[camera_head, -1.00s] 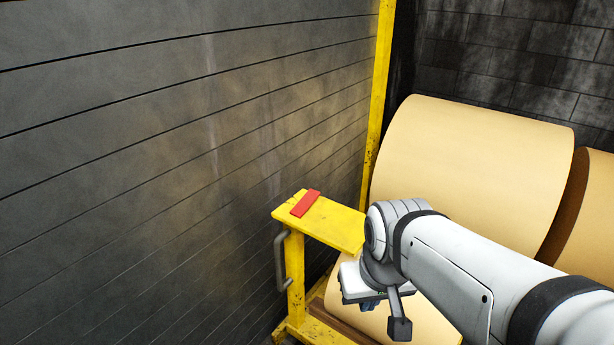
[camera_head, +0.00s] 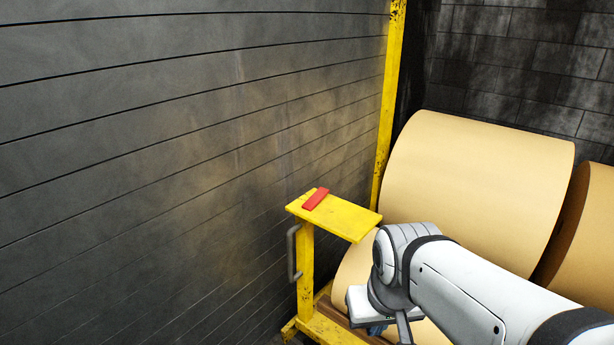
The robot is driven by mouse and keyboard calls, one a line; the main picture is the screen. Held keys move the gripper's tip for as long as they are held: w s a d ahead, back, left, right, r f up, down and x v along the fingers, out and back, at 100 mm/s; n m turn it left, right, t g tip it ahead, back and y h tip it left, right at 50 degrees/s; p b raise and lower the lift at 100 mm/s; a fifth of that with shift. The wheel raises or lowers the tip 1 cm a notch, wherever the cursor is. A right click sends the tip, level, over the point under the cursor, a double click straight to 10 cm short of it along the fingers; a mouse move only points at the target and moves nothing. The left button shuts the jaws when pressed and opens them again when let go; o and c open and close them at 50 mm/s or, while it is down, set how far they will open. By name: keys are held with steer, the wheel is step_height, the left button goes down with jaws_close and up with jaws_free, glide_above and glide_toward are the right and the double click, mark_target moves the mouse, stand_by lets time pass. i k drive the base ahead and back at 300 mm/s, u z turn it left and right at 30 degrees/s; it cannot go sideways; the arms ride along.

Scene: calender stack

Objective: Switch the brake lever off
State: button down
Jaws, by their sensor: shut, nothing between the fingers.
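A red flat bar (camera_head: 316,199) lies on the yellow top plate (camera_head: 350,219) of a yellow stand, near its left end. It looks like the brake lever, though I cannot be sure of this. A grey bent handle (camera_head: 294,252) is fixed to the left side of the stand's yellow post (camera_head: 305,275). My wrist is right of and below the plate, apart from the red bar. My gripper's fingers do not show; they are hidden behind the wrist or below the picture edge.
Large tan rolls (camera_head: 480,185) stand behind and right of the stand. A dark panelled wall (camera_head: 150,150) runs along the left. A tall yellow post (camera_head: 388,100) rises behind the plate. The space above the plate is open.

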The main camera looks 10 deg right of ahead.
mark_target(320, 194)
steer(key=u, duration=0.1)
steer(key=i, duration=0.95)
steer(key=z, duration=0.1)
